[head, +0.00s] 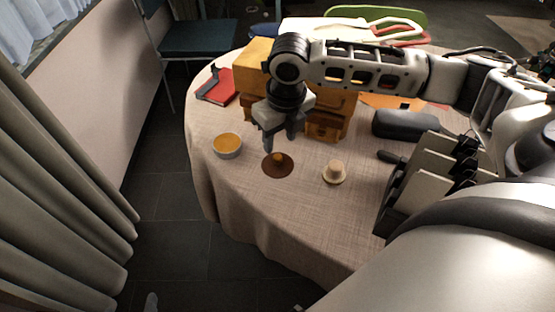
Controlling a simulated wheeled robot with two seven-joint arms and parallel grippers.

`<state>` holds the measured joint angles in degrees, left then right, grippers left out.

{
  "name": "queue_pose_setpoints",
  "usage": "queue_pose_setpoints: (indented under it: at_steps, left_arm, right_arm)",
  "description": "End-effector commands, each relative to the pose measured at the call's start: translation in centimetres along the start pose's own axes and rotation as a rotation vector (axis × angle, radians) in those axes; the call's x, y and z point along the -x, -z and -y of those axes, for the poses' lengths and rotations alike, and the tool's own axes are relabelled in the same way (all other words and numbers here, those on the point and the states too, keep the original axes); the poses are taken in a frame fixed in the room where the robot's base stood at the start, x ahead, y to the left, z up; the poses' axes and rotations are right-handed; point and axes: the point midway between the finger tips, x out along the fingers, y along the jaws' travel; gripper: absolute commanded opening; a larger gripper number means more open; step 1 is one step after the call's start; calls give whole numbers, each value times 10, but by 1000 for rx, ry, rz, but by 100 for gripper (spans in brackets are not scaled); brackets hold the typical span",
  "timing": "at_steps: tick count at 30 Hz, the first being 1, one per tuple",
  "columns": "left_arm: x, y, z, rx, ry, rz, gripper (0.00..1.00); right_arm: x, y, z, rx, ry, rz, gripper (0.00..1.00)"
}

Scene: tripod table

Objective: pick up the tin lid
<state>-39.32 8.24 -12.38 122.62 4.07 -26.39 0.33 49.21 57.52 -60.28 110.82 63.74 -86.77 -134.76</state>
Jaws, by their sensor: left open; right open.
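A flat, dark brown round lid (268,169) with a small orange-brown knob lies on the cloth-covered table (245,190) near its front left; I take it to be the tin lid. My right gripper (278,147) reaches in from the right and points down just above the lid's knob. Its fingers are apart, and nothing shows held between them. Whether a finger touches the knob cannot be made out. My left gripper is not in view.
A grey bowl with orange contents (227,146) stands left of the lid, and a small beige stand (334,173) right of it. Wooden boxes (255,65) rise behind my gripper. A red book (217,88) lies back left. A dark rack (408,190) stands at right.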

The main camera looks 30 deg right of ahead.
Motion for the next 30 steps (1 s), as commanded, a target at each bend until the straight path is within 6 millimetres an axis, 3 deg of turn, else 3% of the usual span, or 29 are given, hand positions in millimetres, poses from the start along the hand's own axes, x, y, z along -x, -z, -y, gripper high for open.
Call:
queue_pose_setpoints:
  at_steps: [5, 13, 22, 23, 27, 30]
  left_arm:
    - [-1, 0, 0, 2, -1, -2, 68]
    - [-4, -1, 0, 10, -2, -7, 68]
    - [-3, 1, 0, 12, -3, -12, 68]
    - [-3, 1, 0, 12, -3, -12, 68]
    - [-3, 1, 0, 11, -2, -12, 68]
    - [-3, 1, 0, 11, -2, -12, 68]
  right_arm:
    - [-13, 2, -1, 0, 0, -1, 44]
    - [-51, 6, -3, 0, 1, -1, 44]
    - [-56, 5, -3, 2, 0, 1, 44]
    - [-56, 5, -3, 2, 0, 1, 38]
    - [-56, 5, -3, 1, 0, 1, 0]
    - [-55, 5, -3, 1, 0, 1, 0]
